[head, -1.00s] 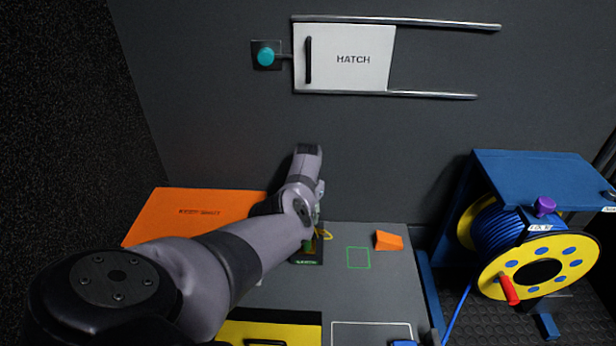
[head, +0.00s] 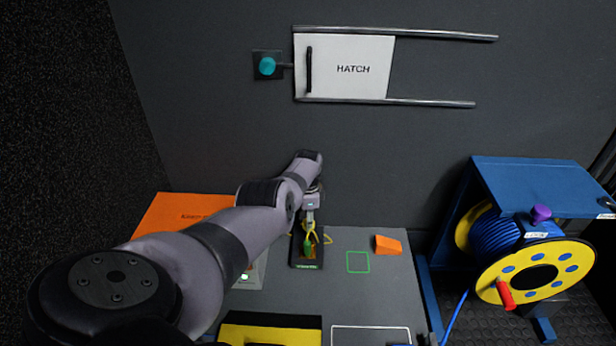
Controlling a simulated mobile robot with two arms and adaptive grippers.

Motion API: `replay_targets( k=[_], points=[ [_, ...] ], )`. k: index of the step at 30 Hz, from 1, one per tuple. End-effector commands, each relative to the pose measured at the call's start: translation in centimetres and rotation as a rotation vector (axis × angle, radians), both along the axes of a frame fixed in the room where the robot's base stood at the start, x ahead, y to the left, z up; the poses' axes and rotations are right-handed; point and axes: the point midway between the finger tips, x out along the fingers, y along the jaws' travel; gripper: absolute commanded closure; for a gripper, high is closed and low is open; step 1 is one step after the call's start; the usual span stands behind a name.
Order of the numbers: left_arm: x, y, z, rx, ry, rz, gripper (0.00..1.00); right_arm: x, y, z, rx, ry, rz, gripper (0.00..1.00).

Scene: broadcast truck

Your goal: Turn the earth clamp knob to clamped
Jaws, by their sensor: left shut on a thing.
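The earth clamp appears to be the dark base (head: 307,266) with a green label on the grey worktop. A small green part (head: 308,248), which looks like its knob, stands on it with yellow cable (head: 327,239) beside it. My left gripper (head: 309,229) points down over the base and is shut on the green part. The fingers cover its top, so its turn position cannot be read. My right gripper is not in view.
An orange wedge (head: 387,245) and a green outlined square (head: 358,262) lie right of the clamp. An orange panel (head: 175,213) is at left, a yellow tray (head: 235,334) in front. A blue cable reel stand (head: 540,180) stands right. A white hatch (head: 346,68) is on the wall.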

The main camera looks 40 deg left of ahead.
Motion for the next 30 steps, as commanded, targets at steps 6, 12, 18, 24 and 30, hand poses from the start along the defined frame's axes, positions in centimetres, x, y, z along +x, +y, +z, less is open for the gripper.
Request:
replay_targets(
  k=[6, 12, 18, 24, 30],
  points=[
    [0.15, -0.06, 0.06, -0.001, -0.003, -0.149, 0.95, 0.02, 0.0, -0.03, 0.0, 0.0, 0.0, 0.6],
    [0.18, -0.09, 0.07, -0.002, -0.004, -0.239, 0.95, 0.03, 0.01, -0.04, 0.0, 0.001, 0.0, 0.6],
    [0.19, -0.09, 0.08, -0.002, -0.004, -0.283, 0.95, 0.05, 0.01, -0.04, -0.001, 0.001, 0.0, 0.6],
    [0.21, -0.12, 0.09, -0.003, -0.004, -0.294, 0.95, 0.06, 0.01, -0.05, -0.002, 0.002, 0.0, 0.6],
    [0.22, -0.14, 0.1, -0.003, -0.004, -0.293, 0.95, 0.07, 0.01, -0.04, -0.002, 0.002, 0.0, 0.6]
  ],
)
